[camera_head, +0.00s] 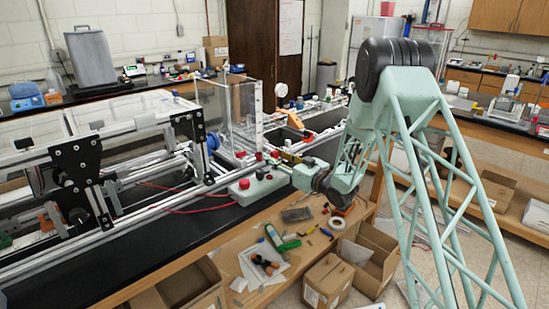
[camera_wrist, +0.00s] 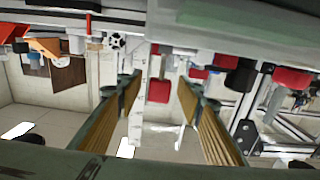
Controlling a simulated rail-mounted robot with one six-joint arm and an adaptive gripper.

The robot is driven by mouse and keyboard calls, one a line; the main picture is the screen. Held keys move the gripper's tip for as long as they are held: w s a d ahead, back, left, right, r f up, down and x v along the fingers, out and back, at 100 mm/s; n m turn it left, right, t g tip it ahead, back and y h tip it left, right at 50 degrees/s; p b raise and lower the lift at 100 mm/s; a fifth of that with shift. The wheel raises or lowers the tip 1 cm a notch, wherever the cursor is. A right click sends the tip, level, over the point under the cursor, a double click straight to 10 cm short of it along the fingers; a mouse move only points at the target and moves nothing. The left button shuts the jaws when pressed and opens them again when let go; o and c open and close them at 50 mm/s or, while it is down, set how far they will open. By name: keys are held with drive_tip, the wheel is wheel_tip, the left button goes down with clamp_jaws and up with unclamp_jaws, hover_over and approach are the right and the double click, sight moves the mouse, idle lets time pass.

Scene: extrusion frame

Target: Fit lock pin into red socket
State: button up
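My gripper (camera_wrist: 160,88) is open in the wrist view, its two ribbed fingers apart. In the head view my gripper (camera_head: 286,157) is at the front edge of the extrusion frame (camera_head: 140,205), near small red knobs (camera_head: 259,157). The lock pin cannot be made out for certain.
A clear panel enclosure (camera_head: 228,112) stands behind. Below are a wooden bench (camera_head: 225,262) with tools and tape, and cardboard boxes (camera_head: 328,281).

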sight(275, 151)
idle(0.4)
drive_tip(key=c, duration=1)
drive_tip(key=shift+o, duration=0.2)
drive_tip(key=shift+r, duration=0.15)
drive_tip(key=shift+r+p, duration=0.4)
drive_tip(key=shift+r, duration=1.05)
drive_tip(key=shift+s+r, duration=0.1)
drive_tip(key=shift+r, duration=0.15)
drive_tip(key=s+d, duration=0.2)
drive_tip(key=s, duration=0.5)
drive_tip(key=s+d+r+p, duration=0.1)
drive_tip(key=s+d, duration=0.1)
drive_tip(key=s, duration=0.6)
drive_tip(key=shift+d+r+p, duration=0.15)
drive_tip(key=shift+d+p, duration=0.1)
drive_tip(key=shift+p, duration=0.05)
